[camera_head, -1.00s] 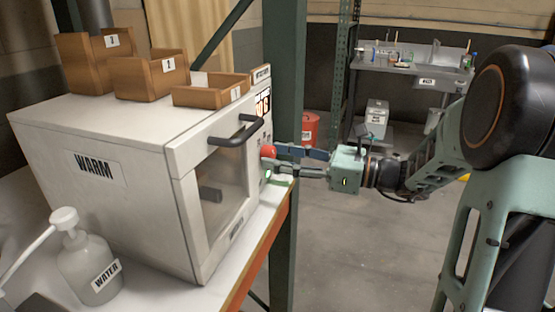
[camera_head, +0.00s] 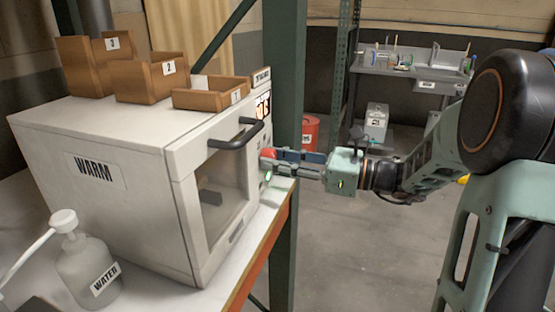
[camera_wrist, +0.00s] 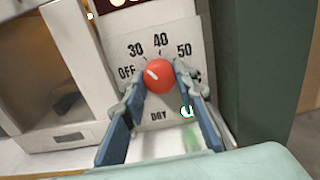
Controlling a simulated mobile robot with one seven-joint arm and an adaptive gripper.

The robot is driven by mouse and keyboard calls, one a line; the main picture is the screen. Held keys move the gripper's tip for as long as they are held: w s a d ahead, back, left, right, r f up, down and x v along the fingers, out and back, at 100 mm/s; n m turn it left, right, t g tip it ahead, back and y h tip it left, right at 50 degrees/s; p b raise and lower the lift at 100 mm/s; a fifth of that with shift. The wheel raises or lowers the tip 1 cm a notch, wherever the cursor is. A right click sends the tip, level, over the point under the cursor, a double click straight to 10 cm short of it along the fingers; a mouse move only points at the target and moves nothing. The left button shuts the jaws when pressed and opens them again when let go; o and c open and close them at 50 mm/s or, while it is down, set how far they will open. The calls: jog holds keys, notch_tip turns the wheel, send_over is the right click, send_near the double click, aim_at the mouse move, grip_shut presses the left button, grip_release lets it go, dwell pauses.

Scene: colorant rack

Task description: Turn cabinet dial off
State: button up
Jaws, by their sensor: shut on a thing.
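The red cabinet dial (camera_wrist: 158,76) is on the white control panel (camera_wrist: 116,50) of the WARM cabinet (camera_head: 100,130). A white mark on the dial points up and left, toward the side with OFF and 30. Labels 40 and 50 sit above and to its right, DRY below. My gripper (camera_wrist: 160,85) is shut on the dial, one finger on each side. In the head view, the dial (camera_head: 268,154) shows at the cabinet's right front edge, partly hidden by my gripper (camera_head: 275,163).
The cabinet's front door has a dark handle (camera_head: 236,137) close left of my gripper. A green light (camera_wrist: 187,112) glows below the dial. Wooden bins (camera_head: 210,95) stand on top. A green post (camera_head: 285,90) rises just behind. A water bottle (camera_head: 88,265) stands at front left.

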jog(key=n+b, duration=0.2)
jog(key=n, duration=0.2)
jog(key=shift+f+n, duration=0.1)
jog(key=shift+n, duration=0.3)
jog(key=shift+n+b, duration=1.3)
jog(key=shift+n, duration=0.6)
jog(key=o, duration=1.1)
jog(key=shift+o, duration=0.2)
jog(key=shift+d, duration=0.1)
jog(key=v, duration=1.2)
